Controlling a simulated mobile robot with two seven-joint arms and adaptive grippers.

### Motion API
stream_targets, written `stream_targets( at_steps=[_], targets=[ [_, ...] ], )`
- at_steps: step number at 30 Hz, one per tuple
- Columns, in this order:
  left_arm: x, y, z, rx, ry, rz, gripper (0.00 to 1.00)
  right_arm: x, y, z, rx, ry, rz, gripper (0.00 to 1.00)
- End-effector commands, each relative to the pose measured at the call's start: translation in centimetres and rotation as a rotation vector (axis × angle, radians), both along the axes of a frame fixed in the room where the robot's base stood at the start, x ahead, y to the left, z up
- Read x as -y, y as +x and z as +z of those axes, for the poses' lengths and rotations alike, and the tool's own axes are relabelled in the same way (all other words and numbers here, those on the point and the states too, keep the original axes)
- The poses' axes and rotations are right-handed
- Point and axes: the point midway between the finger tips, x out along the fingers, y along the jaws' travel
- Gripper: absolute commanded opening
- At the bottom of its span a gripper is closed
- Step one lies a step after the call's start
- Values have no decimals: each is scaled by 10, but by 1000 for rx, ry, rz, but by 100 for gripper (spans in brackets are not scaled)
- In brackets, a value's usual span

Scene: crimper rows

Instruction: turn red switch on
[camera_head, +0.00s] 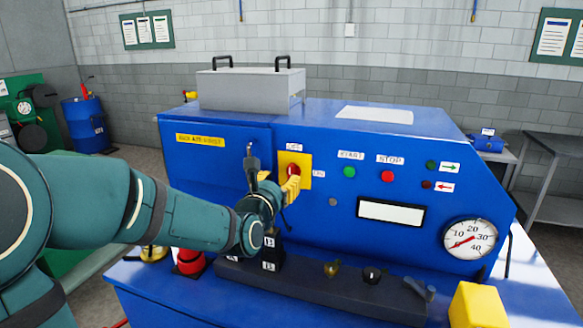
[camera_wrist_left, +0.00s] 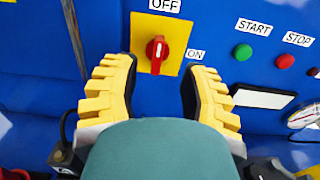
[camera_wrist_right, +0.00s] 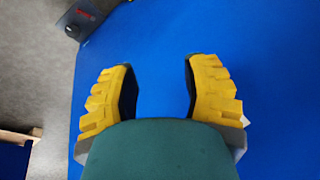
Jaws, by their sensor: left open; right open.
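The red switch (camera_head: 293,171) is a rotary knob on a yellow plate (camera_head: 305,159) on the front of the blue machine. In the left wrist view the red switch (camera_wrist_left: 157,50) stands roughly upright, with the OFF label (camera_wrist_left: 165,6) above and the ON label (camera_wrist_left: 196,54) to its right. My left gripper (camera_head: 272,181) is open in front of the plate. In the left wrist view its fingers (camera_wrist_left: 160,75) stand either side of the knob's line, apart from it. My right gripper (camera_wrist_right: 160,72) is open and empty above a blue surface, outside the head view.
A green START button (camera_head: 349,172) and a red STOP button (camera_head: 387,176) sit right of the switch. A gauge (camera_head: 470,239) is further right. A dark bar with small knobs (camera_head: 310,287) runs along below the panel. A yellow block (camera_head: 477,306) stands at the front right.

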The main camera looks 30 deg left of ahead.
Motion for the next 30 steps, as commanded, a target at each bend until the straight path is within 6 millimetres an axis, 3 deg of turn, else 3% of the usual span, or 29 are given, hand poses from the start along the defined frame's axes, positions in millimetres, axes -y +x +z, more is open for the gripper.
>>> stream_targets(
  at_steps=[6, 13, 18, 28, 29, 30],
  targets=[
    [-9, 38, 0, 0, -4, -1, 44, 0, 0, 3, 1, 1, 1, 47],
    [-16, 68, 1, 1, -3, -1, 44, 0, 0, 7, 2, 2, 1, 47],
    [-19, 79, 0, -1, -2, 0, 44, 0, 0, 8, 2, 2, 1, 47],
    [-20, 81, 0, -1, -1, 1, 44, 0, 0, 8, 1, 2, 0, 47],
    [-20, 81, 0, -1, -1, 1, 39, 0, 0, 8, 1, 2, 0, 47],
    [-20, 81, 0, -1, -1, 1, 25, 0, 0, 8, 1, 2, 0, 47]
  ],
)
